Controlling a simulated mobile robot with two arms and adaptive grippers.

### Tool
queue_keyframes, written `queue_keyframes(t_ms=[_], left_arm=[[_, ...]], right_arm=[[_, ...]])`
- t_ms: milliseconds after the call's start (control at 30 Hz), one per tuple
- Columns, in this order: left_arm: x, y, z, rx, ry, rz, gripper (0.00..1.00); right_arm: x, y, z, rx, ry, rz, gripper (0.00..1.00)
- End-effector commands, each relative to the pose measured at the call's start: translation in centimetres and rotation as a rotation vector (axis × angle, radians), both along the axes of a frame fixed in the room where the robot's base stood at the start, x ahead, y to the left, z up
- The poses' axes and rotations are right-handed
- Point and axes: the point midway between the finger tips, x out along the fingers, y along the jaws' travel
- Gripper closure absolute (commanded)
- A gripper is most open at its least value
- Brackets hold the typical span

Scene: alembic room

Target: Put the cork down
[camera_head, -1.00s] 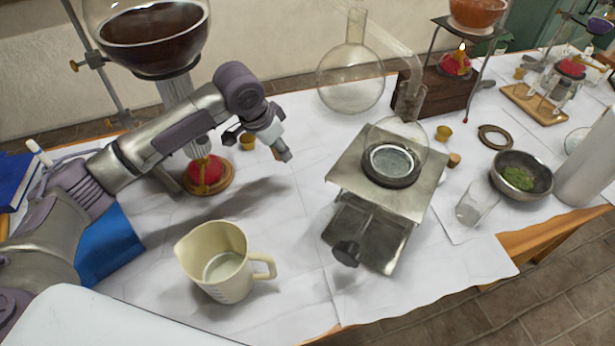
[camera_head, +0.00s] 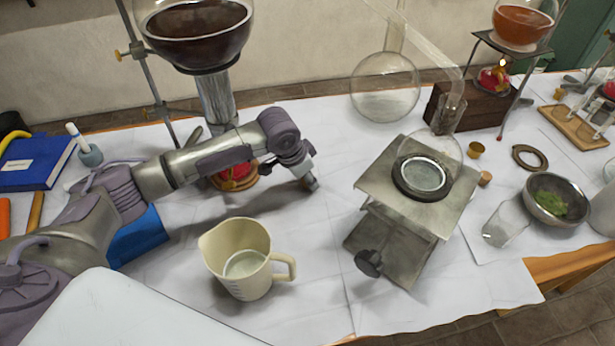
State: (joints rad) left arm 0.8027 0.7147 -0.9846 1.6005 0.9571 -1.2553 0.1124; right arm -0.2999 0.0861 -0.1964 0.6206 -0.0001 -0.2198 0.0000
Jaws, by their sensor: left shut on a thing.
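My left gripper (camera_head: 304,172) is at the end of the arm coming in from the left, pointing down close to the white-covered table (camera_head: 310,245). It is shut on a small brownish thing at its fingertips, which appears to be the cork (camera_head: 312,185). The fingers hide most of it, and I cannot tell whether it touches the table. The gripper is behind the cream measuring jug (camera_head: 240,262) and left of the metal stand. My right gripper is not in view.
A metal lift stand (camera_head: 395,245) bears a glass flask (camera_head: 447,155). A large round flask (camera_head: 385,90) stands behind. A small cork-like piece (camera_head: 485,178), a bowl of green matter (camera_head: 558,198) and a glass (camera_head: 505,225) are at right. The cloth between jug and stand is clear.

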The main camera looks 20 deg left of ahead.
Motion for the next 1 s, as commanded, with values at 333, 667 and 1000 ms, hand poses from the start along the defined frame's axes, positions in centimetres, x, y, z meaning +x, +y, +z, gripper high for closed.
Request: queue_keyframes(t_ms=[333,667,1000], left_arm=[[0.0,0.0,-0.1,0.000,0.000,0.000,0.43],[-0.3,0.3,1.5,0.000,-0.002,0.000,0.43],[-2.5,1.6,8.2,0.000,-0.003,0.001,0.43]], right_arm=[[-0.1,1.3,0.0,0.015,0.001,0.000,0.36],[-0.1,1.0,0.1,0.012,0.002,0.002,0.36],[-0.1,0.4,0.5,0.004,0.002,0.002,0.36]])
